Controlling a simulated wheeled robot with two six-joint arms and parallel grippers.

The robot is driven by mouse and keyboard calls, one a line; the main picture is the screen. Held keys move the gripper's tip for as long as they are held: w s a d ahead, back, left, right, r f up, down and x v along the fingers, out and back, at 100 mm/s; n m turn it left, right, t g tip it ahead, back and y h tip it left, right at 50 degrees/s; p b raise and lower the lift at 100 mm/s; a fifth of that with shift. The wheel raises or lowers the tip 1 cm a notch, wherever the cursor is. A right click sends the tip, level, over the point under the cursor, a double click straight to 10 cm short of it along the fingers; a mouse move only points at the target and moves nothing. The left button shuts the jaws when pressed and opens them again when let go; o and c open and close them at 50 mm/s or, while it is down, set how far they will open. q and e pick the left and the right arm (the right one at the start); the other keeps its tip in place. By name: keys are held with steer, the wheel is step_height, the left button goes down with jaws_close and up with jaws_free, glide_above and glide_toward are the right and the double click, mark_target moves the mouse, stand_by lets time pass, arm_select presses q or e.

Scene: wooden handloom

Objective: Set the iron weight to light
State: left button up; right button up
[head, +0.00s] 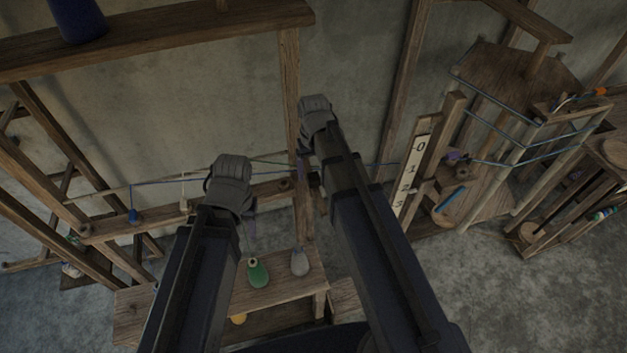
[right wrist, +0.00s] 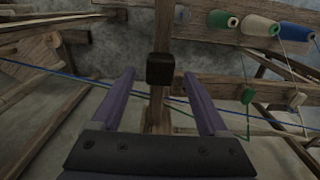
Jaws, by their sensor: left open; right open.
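A dark block (right wrist: 160,69), which looks like the iron weight, sits on an upright wooden post (right wrist: 162,28) in the right wrist view. My right gripper (right wrist: 159,82) is open, with its two purple fingers apart on either side of the block's line; I cannot tell how far beyond the tips it is. In the head view my right gripper (head: 315,112) is in front of the post, and the block is not discernible. My left gripper (head: 231,172) is open in front of the low beam, its fingers mostly hidden. I see no readable "light" mark.
A scale board (head: 413,172) numbered 0 to 3 stands right of my arms. Blue and green threads cross behind my grippers. A green bobbin (head: 257,273) and a grey one (head: 300,262) stand on a low shelf. A wooden frame (head: 500,120) fills the right.

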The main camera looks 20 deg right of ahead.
steer(key=shift+f+b, duration=0.4)
steer(key=shift+f, duration=0.45)
jaws_close()
stand_by(0.8)
